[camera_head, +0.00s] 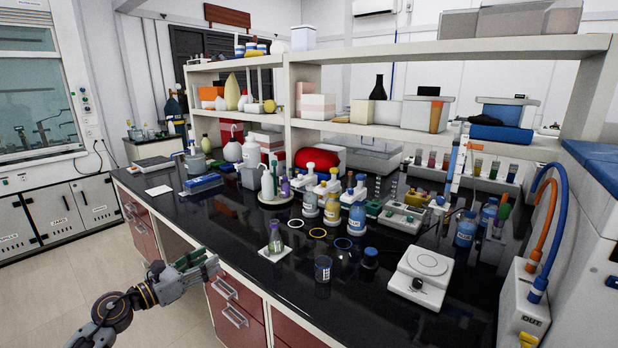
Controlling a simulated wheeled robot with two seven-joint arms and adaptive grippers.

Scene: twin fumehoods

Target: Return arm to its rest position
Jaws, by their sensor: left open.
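My left arm comes in from the lower left. Its gripper (206,267) is open and empty, in front of the red drawer cabinets at about the front edge of the black bench top (150,206). Nothing is between its fingers. A small glass vessel (275,240) on a white square stands on the bench beyond the gripper, apart from it. My right gripper is not in view.
Bottles and racks crowd the back below the shelves (440,50). A fumehood (40,90) is at far left. The floor (60,290) at left is clear.

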